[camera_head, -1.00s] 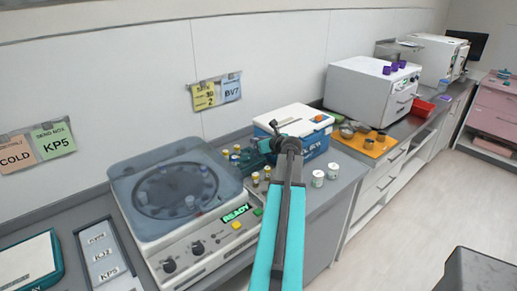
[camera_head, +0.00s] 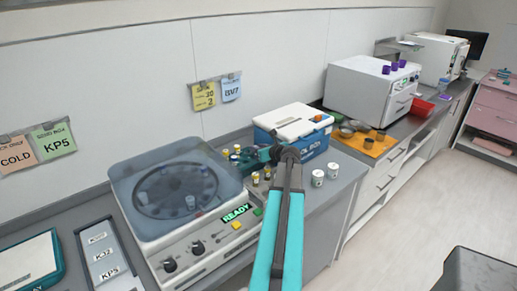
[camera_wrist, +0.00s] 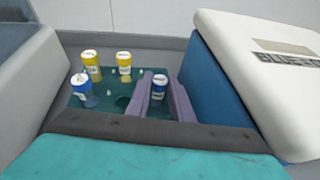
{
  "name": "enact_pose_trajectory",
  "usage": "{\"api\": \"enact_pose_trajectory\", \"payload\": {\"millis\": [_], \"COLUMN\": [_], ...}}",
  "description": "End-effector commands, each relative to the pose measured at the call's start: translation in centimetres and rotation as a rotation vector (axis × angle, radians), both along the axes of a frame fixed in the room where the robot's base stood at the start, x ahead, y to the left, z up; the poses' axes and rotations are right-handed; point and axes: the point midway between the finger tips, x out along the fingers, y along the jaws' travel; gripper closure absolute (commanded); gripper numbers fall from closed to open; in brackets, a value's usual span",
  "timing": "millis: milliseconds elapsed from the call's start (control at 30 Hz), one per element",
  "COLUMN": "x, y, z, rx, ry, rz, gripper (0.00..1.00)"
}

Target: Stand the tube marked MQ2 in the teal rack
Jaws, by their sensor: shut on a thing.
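The teal rack (camera_wrist: 113,103) stands on the counter between the centrifuge and the blue cool box. It also shows in the head view (camera_head: 247,163), partly behind my arm. It holds two yellow-capped tubes (camera_wrist: 92,66) (camera_wrist: 124,66) and a blue-capped tube (camera_wrist: 82,90); an open hole shows near its front.
The centrifuge (camera_head: 180,205) with its lid down and a READY display is left of the rack. The cool box (camera_head: 298,135) is close on the right. Two white jars (camera_head: 318,178) (camera_head: 333,170) stand right of my arm.

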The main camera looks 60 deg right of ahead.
Motion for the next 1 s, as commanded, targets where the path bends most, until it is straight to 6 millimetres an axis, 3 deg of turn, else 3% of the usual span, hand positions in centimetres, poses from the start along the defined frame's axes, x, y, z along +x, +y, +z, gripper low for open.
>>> {"api": "enact_pose_trajectory", "payload": {"millis": [33,133,567,1000], "x": [0.0,0.0,0.0,-3.4], "y": [0.0,0.0,0.0,1.8], "z": [-0.1,0.0,0.4,1.7], "rx": [0.000,0.000,0.000,-0.002], "ry": [0.000,0.000,0.000,0.000], "rz": [0.000,0.000,0.000,-0.001], "gripper": [0.77,0.61,0.61,0.61]}}
